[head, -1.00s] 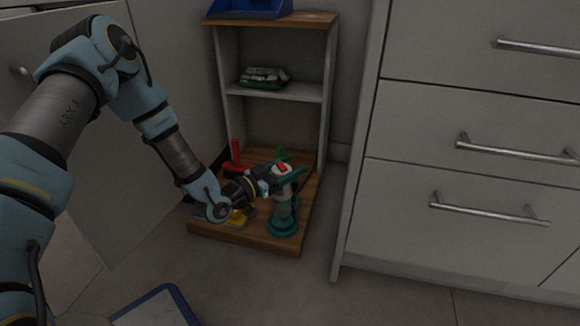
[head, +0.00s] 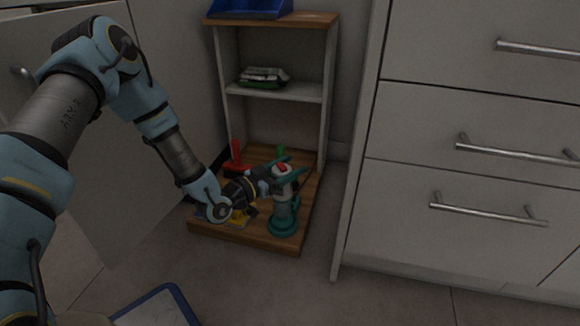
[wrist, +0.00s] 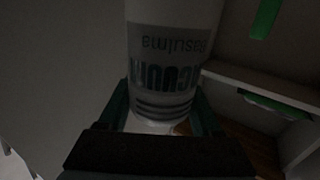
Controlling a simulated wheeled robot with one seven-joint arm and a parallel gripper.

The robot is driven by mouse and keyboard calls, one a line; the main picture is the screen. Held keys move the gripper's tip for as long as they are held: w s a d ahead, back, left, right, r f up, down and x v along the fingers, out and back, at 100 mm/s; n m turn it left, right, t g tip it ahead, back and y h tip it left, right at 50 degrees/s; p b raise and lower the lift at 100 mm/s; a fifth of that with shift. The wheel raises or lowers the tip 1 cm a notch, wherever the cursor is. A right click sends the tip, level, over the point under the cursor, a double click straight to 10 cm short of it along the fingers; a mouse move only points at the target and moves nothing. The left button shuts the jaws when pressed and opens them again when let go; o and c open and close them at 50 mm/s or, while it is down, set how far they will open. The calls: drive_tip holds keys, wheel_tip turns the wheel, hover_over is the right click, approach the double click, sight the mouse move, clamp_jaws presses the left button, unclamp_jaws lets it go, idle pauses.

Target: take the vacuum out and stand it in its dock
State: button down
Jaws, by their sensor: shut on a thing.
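The vacuum (head: 284,206) has a pale body, teal parts and a red spot on top. It stands about upright on the right part of the wooden bottom board of a low shelf unit. Its lower end meets a round teal base (head: 284,229); I cannot tell whether that is the dock or part of the vacuum. My gripper (head: 287,170) reaches in from the left and is shut on the vacuum's upper body. In the wrist view, the pale body (wrist: 170,45), with upside-down lettering and dark rings, sits between my two teal fingers.
A red tool (head: 236,158) and a yellow item (head: 239,220) sit on the wooden board (head: 250,235). Packets (head: 263,76) lie on the shelf above. A blue bin (head: 250,8) stands on top. White drawers (head: 450,180) stand right, with free floor between.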

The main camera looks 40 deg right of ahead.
sight(274, 178)
drive_tip(key=shift+f+b, duration=0.4)
drive_tip(key=shift+f, duration=0.1)
drive_tip(key=shift+c, duration=1.8)
unclamp_jaws()
drive_tip(key=shift+f, duration=0.1)
drive_tip(key=shift+w+a+p, duration=0.15)
drive_tip(key=shift+a+p, duration=0.8)
drive_tip(key=shift+a, duration=4.6)
